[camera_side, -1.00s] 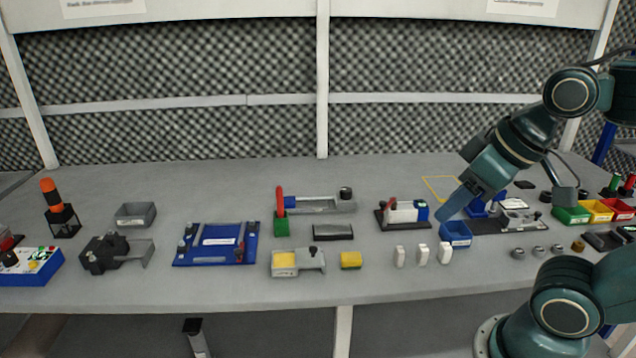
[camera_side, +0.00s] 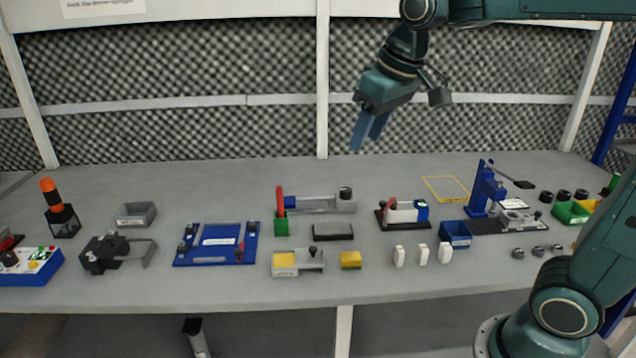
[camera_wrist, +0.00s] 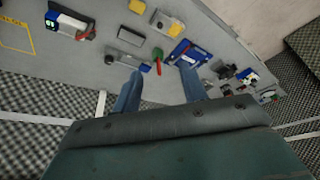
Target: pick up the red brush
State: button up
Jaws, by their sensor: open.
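The red brush (camera_side: 280,200) stands upright in a small green holder (camera_side: 282,226) near the middle of the table. The brush also shows in the wrist view (camera_wrist: 158,66), between and beyond my fingers, with the green holder (camera_wrist: 157,53) at its base. My gripper (camera_side: 362,146) is open and empty. It hangs high above the table, up and to the right of the brush in the side view. In the wrist view its two blue fingers (camera_wrist: 158,88) are spread apart.
A grey fixture with a black knob (camera_side: 345,195) lies just right of the brush. A blue tray (camera_side: 218,242) is to its left. A yellow-topped block (camera_side: 285,262) and a grey-black block (camera_side: 333,231) are close by. The air around my gripper is clear.

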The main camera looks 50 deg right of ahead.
jog(key=w+d+f+g, duration=0.1)
jog(key=w+d+f, duration=0.15)
jog(key=w, duration=1.25)
jog(key=g, duration=0.1)
send_over(279, 197)
jog(key=s, duration=0.1)
notch_tip(279, 197, down, 11)
jog(key=shift+s+d+f, duration=0.1)
jog(key=shift+d, duration=0.35)
jog(key=shift+f, duration=0.1)
jog(key=shift+w+f, duration=0.2)
jog(key=shift+f, duration=1.15)
jog(key=shift+w+f, duration=0.25)
jog(key=shift+f, duration=1.15)
jog(key=shift+w+f, duration=0.2)
jog(key=shift+f, duration=1.15)
jog(key=shift+w+f, duration=0.2)
jog(key=shift+f, duration=1.1)
jog(key=shift+w+f, duration=0.15)
jog(key=shift+f, duration=1.15)
